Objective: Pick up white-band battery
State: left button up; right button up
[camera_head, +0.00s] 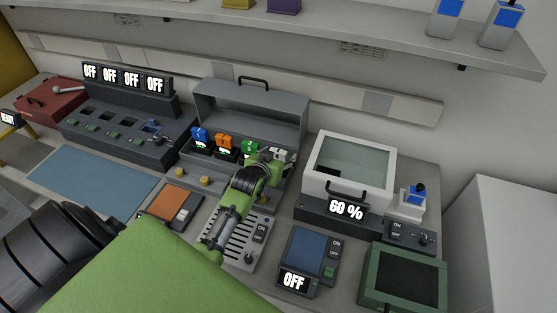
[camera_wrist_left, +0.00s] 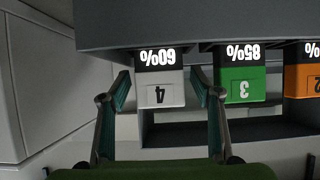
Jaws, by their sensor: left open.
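The white-band battery (camera_wrist_left: 160,93), marked 4 with a 60% display above it, sits in the grey box (camera_head: 257,105) at the right end of a row. In the head view only a small pale part of this battery (camera_head: 284,153) shows beside my gripper. My left gripper (camera_wrist_left: 162,100) is open, with one finger on each side of the white-band battery in the wrist view. I cannot tell whether the fingers touch it. In the head view my left gripper (camera_head: 272,158) is at the box's right end. My right gripper is not in view.
Green (camera_head: 249,148), orange (camera_head: 224,144) and blue (camera_head: 199,137) batteries stand left of the white one; the green one is close to a finger. A glass-lidded box (camera_head: 347,165) stands right, and a shelf (camera_head: 330,30) runs above. The blue mat (camera_head: 92,182) is clear.

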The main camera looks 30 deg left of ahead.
pick_arm(q)
jog(key=c, duration=1.3)
jog(key=shift+r, duration=0.2)
